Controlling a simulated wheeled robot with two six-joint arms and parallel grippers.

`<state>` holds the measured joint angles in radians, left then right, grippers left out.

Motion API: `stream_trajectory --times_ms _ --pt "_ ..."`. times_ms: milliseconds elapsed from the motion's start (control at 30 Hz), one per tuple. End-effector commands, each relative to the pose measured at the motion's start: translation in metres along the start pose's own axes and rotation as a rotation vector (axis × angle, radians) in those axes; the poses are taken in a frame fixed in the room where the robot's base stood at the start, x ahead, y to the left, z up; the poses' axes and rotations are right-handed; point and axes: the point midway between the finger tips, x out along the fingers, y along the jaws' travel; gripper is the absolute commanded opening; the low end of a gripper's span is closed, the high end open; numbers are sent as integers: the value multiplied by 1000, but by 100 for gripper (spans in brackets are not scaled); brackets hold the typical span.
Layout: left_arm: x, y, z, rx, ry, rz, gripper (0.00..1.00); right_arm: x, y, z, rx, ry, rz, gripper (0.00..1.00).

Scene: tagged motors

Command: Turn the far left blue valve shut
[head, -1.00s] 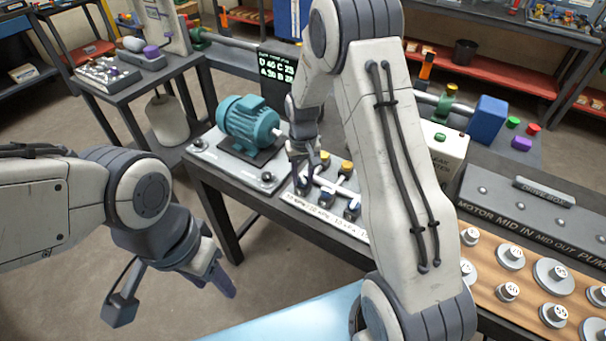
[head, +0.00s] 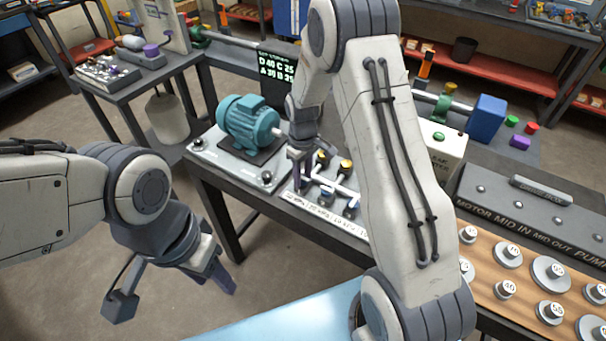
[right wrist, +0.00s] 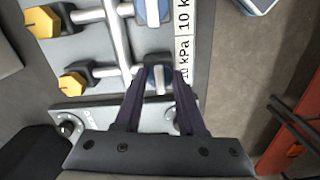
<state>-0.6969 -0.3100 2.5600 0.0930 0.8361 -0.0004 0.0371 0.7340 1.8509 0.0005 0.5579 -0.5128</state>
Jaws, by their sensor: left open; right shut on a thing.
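The far left blue valve (right wrist: 151,77) is on a pipe board (head: 291,193), with a pale bar across its face in the right wrist view. My right gripper (right wrist: 161,78) has its dark fingers on either side of this valve and is shut on it. In the head view my right gripper (head: 299,182) is down at the board's left end and hides this valve. Two more blue valves (head: 326,195) and (head: 351,208) stand to its right. My left gripper (head: 176,296) is open and empty, away from the board at the lower left.
Yellow valves (head: 345,165) stand behind the blue ones, joined by pale pipes. A teal motor (head: 248,122) on a plate with dials is close to the left. Floor is clear below my left gripper.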

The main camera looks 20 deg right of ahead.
Motion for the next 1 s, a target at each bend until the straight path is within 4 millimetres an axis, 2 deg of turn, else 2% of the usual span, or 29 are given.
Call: stream_trajectory --times_ms 400,433,467,500,833,1000 --pt "0 0 0 0 0 0 50 -2 2 -2 -8 7 5 0" --pt "0 0 0 0 0 0 50 -2 2 -2 -8 7 5 51" --pt "0 0 0 0 0 0 50 -2 1 -2 -8 7 5 62" --pt "0 0 0 0 0 0 50 -2 1 -2 -7 6 4 69" --pt "0 0 0 0 0 0 50 -3 1 -1 -6 3 2 69" --pt "4 0 0 0 0 0 50 -22 1 -2 -6 6 4 69"
